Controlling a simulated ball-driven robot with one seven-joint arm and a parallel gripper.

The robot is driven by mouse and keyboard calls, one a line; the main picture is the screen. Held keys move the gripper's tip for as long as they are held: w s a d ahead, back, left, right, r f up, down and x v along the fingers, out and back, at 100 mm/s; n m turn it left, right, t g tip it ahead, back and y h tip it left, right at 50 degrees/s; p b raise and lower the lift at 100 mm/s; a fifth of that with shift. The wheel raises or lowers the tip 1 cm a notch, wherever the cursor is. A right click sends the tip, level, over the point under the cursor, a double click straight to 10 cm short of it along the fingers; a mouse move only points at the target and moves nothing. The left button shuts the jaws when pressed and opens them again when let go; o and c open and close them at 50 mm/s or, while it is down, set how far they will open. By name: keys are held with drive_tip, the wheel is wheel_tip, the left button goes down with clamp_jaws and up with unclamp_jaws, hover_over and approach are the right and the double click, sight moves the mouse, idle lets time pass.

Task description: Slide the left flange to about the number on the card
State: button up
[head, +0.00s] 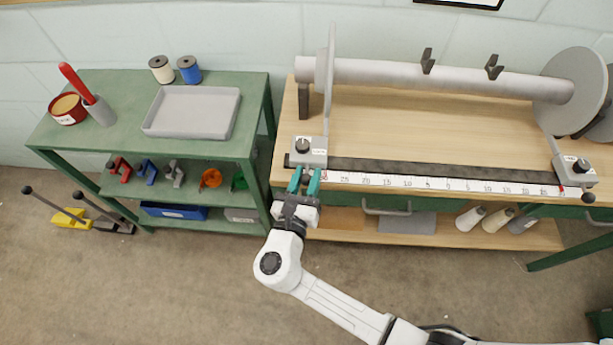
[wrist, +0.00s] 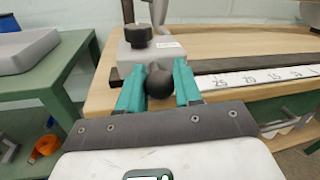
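The left flange (head: 329,75) is a thin pale disc standing at the left end of the roller (head: 440,78), seen nearly edge-on. Its grey carriage (head: 311,152), with a dark knob on top, sits at the left end of the black rail. The carriage's black ball handle (wrist: 160,81) sticks out to the front. My gripper (head: 305,183) has its teal fingers on both sides of this ball, seemingly touching it, also in the wrist view (wrist: 160,88). The white scale (head: 440,184) runs along the bench front; the carriage is left of its 25 mark. No readable card shows.
The right flange (head: 571,75) and its carriage (head: 573,170) stand at the right end. The rail (head: 430,170) between the carriages is clear. A green shelf (head: 115,140) with a grey tray (head: 192,111) stands left. A black-framed board (head: 462,4) is cut off at the top.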

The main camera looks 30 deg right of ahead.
sight(349, 182)
clamp_jaws()
drive_tip(key=s+d+p, duration=0.1)
drive_tip(key=s+d, duration=0.1)
drive_tip(key=s+d+p, duration=0.1)
drive_tip(key=s+d, duration=0.1)
drive_tip(key=d, duration=0.1)
drive_tip(key=s+d+p, duration=0.1)
drive_tip(key=d, duration=0.1)
drive_tip(key=shift+s+d, duration=0.4)
drive_tip(key=shift+o, duration=0.9)
unclamp_jaws()
